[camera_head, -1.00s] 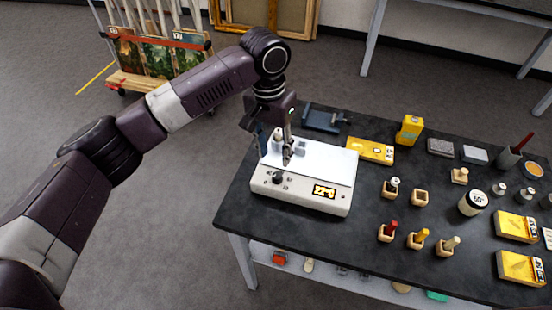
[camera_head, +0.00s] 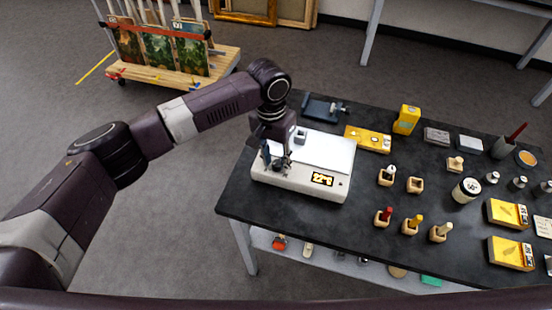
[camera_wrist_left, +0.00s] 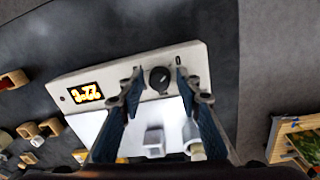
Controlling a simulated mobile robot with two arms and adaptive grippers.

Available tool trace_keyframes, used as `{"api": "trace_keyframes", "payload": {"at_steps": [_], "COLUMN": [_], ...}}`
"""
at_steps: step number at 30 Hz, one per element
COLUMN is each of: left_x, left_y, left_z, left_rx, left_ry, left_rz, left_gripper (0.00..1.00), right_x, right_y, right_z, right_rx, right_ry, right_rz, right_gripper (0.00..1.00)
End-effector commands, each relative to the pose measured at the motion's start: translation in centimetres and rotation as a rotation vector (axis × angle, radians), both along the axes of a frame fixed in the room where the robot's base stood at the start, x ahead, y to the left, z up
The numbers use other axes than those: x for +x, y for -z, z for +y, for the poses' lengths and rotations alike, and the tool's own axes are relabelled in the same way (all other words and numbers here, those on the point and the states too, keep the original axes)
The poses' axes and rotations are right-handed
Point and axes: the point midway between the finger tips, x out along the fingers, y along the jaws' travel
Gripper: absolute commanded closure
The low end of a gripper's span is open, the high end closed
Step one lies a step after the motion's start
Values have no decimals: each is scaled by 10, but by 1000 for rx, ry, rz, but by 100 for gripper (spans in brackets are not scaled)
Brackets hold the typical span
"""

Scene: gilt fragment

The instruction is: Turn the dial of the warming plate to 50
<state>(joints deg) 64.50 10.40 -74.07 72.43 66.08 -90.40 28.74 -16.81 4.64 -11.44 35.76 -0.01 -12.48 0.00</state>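The warming plate (camera_head: 335,188) is a pale box with a white top at the table's left end. Its front panel carries a black dial and a lit orange display (camera_head: 322,179), whose digits I cannot read surely. The dial (camera_wrist_left: 159,79) shows clearly in the left wrist view, with the display (camera_wrist_left: 86,93) to its left. My left gripper (camera_head: 275,167) is low over the panel and hides most of the dial in the head view. In the left wrist view its fingers (camera_wrist_left: 159,76) are apart, one on each side of the dial; I see gaps. My right gripper is out of view.
A small pale block (camera_wrist_left: 154,141) sits on the plate's white top. A yellow flat item (camera_head: 368,139), a yellow container (camera_head: 406,120) and several wooden holders stand to the right on the dark table (camera_head: 300,212). A cart with paintings (camera_head: 160,75) stands behind my left arm.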

Motion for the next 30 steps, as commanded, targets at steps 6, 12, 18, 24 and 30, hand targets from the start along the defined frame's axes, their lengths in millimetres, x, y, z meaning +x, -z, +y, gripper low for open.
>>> {"api": "trace_keyframes", "payload": {"at_steps": [6, 12, 18, 24, 30], "left_x": [0, 0, 0, 1, 1], "left_y": [0, -1, -2, -3, -3], "left_z": [0, 0, 0, 0, 0], "left_rx": [0, 0, 0, -2, -1], "left_ry": [0, 3, 42, 151, 325], "left_rz": [0, 0, -1, 1, 1], "left_gripper": [95, 100, 100, 100, 100], "right_x": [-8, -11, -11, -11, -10], "right_y": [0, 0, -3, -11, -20], "right_z": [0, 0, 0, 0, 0], "right_rx": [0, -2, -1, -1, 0], "right_ry": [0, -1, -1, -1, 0], "right_rz": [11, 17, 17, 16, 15], "right_gripper": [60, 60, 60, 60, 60]}}
